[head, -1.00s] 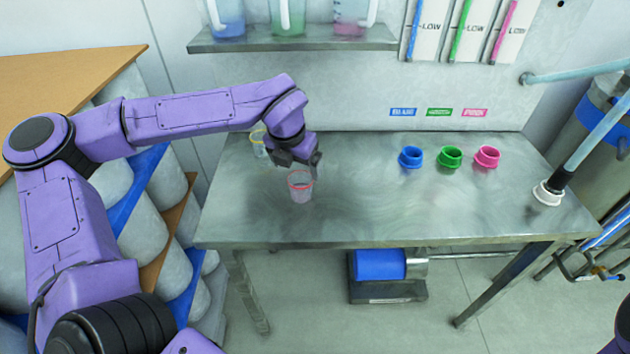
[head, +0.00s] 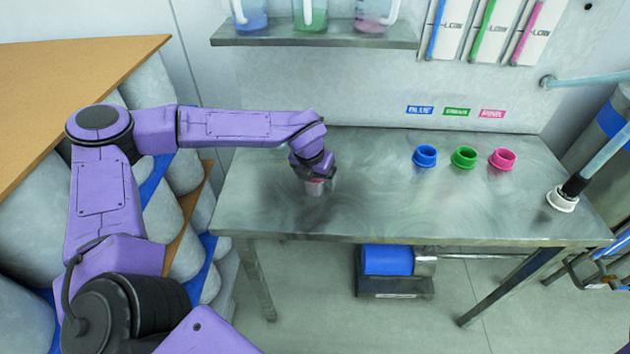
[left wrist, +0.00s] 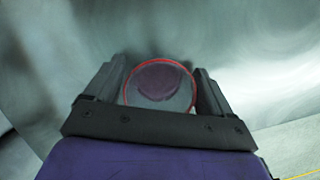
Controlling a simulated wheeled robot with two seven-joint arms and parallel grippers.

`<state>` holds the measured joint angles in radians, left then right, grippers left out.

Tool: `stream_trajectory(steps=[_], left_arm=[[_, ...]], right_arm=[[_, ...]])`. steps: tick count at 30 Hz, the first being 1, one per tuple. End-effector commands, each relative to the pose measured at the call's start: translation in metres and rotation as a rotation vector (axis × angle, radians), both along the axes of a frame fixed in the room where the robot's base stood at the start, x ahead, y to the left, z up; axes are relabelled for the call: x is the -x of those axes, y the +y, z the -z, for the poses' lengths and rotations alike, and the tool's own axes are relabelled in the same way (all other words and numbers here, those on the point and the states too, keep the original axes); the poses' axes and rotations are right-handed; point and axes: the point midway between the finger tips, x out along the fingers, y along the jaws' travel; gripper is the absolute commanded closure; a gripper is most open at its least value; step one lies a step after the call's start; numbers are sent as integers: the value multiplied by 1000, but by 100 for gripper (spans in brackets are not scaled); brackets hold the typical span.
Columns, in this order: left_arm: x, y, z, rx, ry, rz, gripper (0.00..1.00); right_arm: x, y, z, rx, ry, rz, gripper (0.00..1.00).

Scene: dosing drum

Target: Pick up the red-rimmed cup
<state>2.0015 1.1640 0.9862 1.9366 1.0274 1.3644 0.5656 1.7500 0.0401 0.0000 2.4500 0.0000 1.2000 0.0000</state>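The red-rimmed cup (head: 316,187) is clear and stands upright on the left part of the metal table. Its upper part is mostly hidden by my left gripper (head: 318,178) in the head view. In the left wrist view the cup's round red rim (left wrist: 160,62) lies between the two dark fingers of the left gripper (left wrist: 160,84). The fingers stand apart, one on each side of the cup, with very little gap; I see no clear grip on it. My right gripper is not in view.
A shelf (head: 312,42) with jugs is above the back. A white-ended hose (head: 562,198) is at the right edge. The table's middle is clear.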

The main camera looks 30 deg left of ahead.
Motion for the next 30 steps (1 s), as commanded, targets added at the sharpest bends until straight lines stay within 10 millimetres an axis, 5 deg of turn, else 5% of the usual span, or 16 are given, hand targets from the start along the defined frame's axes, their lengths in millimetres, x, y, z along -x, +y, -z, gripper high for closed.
stream_trajectory(steps=[1, 4, 20, 30], left_arm=[[0, 0, 0, 0, 0, 0, 35], [0, 0, 0, 0, 0, 1, 65], [-1, 0, -10, -1, -4, 0, 65], [-1, 0, -53, 0, -5, -1, 65]], right_arm=[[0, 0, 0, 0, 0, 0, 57], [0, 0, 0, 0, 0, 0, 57], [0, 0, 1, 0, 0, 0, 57], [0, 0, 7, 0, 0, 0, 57]])
